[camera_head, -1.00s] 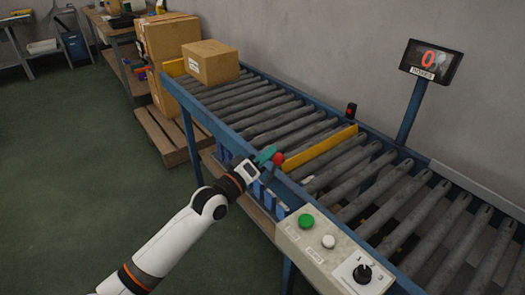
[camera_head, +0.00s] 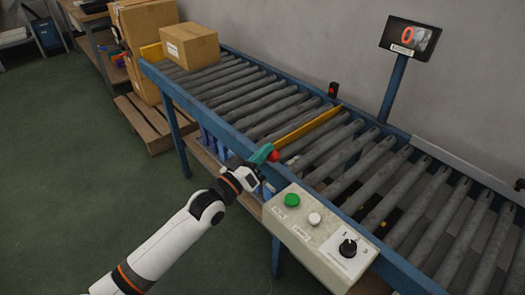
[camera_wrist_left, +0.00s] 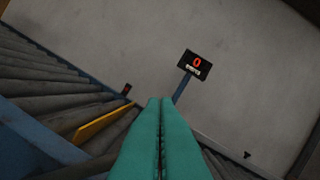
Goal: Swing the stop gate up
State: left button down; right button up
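The stop gate is a yellow bar (camera_head: 308,130) lying low across the rollers; it also shows in the left wrist view (camera_wrist_left: 100,124). A red ball knob (camera_head: 273,156) sits at its near end by the blue rail. My left gripper (camera_head: 264,153) has teal fingers at the knob, partly overlapping it in the head view; I cannot tell whether they touch. In the left wrist view the fingers (camera_wrist_left: 160,135) are together with only a thin line between them, and the knob is hidden. My right gripper is not in view.
A cardboard box (camera_head: 190,46) sits on the conveyor's far left end. A control box (camera_head: 318,238) with green and white buttons and a dial is fixed to the near rail (camera_head: 215,125). A display (camera_head: 409,38) reading 0 stands behind. Floor at left is clear.

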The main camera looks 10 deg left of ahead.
pick_arm(q)
jog(key=shift+d+f, duration=0.1)
jog(key=shift+f, duration=0.15)
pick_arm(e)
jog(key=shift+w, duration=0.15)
pick_arm(q)
jog(key=v, duration=1.2)
jog(key=shift+r, duration=0.25)
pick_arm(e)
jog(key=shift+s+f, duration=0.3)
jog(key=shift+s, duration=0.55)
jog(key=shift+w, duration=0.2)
